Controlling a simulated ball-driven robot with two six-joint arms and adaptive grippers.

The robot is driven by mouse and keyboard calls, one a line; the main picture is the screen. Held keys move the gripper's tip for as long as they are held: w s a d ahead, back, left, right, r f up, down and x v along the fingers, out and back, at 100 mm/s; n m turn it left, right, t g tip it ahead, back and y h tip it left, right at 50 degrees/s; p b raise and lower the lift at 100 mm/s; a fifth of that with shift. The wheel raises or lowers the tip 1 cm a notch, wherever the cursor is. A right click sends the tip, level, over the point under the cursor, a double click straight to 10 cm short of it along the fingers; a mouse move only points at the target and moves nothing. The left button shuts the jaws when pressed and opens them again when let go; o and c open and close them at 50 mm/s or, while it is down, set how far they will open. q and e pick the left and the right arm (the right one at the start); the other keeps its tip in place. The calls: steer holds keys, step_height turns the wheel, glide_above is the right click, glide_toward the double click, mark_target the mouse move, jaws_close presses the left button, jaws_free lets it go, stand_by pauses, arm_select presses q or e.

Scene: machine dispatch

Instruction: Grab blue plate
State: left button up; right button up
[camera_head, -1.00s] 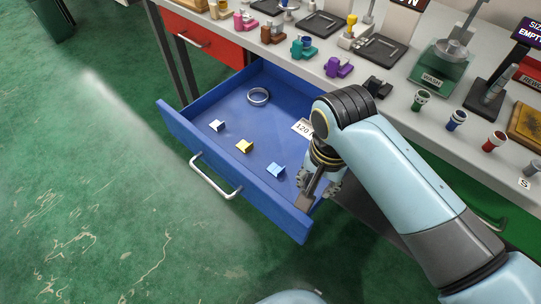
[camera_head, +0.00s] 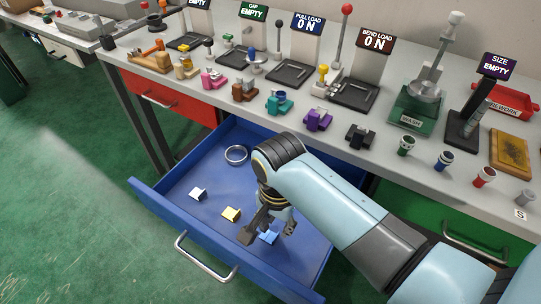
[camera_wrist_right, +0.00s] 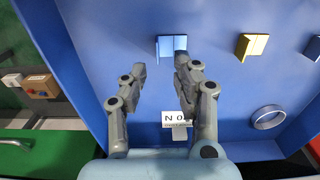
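The blue plate (camera_head: 269,237) is a small light-blue bent piece on the floor of the open blue drawer (camera_head: 203,228), near its right front. In the right wrist view the blue plate (camera_wrist_right: 170,46) lies just beyond the fingertips. My right gripper (camera_head: 268,231) is over the drawer, pointing down at the blue plate and partly covering it in the head view. Its fingers (camera_wrist_right: 161,66) are apart with nothing between them. I cannot tell the exact height gap to the plate. My left gripper is not in view.
A yellow plate (camera_head: 231,214), a whitish plate (camera_head: 198,194) and a metal ring (camera_head: 236,154) also lie in the drawer. The drawer's walls surround the gripper. The workbench (camera_head: 411,164) behind carries several coloured fixtures, scales and signs.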

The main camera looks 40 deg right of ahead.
mark_target(277, 234)
step_height(277, 234, down, 4)
steer(key=shift+s+d, duration=0.1)
steer(key=shift+s, duration=0.05)
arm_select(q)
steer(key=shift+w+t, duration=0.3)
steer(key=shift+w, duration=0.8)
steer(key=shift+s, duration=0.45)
arm_select(e)
jaws_close()
steer(key=shift+r, duration=0.1)
